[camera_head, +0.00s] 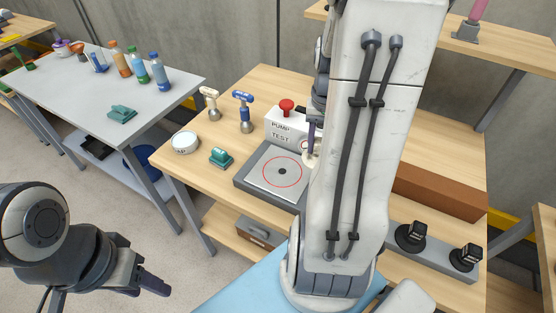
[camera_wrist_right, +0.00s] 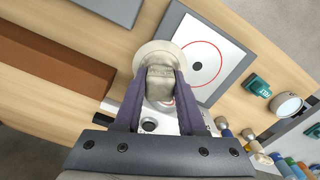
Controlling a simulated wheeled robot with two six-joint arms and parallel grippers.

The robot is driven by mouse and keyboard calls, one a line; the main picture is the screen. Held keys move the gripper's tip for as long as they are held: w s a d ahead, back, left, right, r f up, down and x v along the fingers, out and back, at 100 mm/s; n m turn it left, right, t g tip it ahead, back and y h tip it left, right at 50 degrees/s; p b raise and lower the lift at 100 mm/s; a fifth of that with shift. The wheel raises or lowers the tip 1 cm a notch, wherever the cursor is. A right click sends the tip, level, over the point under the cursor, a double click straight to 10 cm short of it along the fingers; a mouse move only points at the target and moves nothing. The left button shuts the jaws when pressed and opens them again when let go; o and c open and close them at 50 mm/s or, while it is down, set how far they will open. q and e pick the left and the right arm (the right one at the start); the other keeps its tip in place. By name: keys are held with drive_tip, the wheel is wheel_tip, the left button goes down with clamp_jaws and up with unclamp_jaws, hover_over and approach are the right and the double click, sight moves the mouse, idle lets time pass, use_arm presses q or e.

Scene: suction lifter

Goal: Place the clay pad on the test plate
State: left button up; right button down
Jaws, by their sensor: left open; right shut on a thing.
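The test plate (camera_head: 262,170) is a white square with a red circle and dark centre dot on a grey base; it also shows in the right wrist view (camera_wrist_right: 221,49). My right gripper (camera_wrist_right: 161,80) is shut on the block-shaped grip of a round beige pad, which I take as the clay pad (camera_wrist_right: 144,56). In the head view my arm mostly hides the right gripper (camera_head: 311,148). My left gripper (camera_head: 152,275) is open and empty, low at the left.
A pump test box (camera_head: 287,127) with a red knob (camera_head: 286,107) stands behind the plate. A round white tin (camera_head: 185,142), a teal object (camera_head: 221,157) and two tools (camera_head: 244,112) stand to its left. A brown block (camera_head: 438,191) and black suction cups (camera_head: 410,237) lie right.

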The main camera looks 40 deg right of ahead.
drive_tip(key=w+a+f+p, duration=0.1)
drive_tip(key=w+f, duration=0.2)
drive_tip(key=w+a+f+p, duration=0.1)
drive_tip(key=w+f, duration=0.2)
drive_tip(key=w+a+f+p, duration=0.1)
drive_tip(key=w+a+f, duration=0.1)
drive_tip(key=w+f, duration=0.1)
drive_tip(key=shift+f, duration=0.35)
drive_tip(key=shift+f, duration=0.1)
drive_tip(key=shift+f, duration=0.15)
drive_tip(key=shift+c, duration=2.4)
unclamp_jaws()
drive_tip(key=shift+s, duration=0.1)
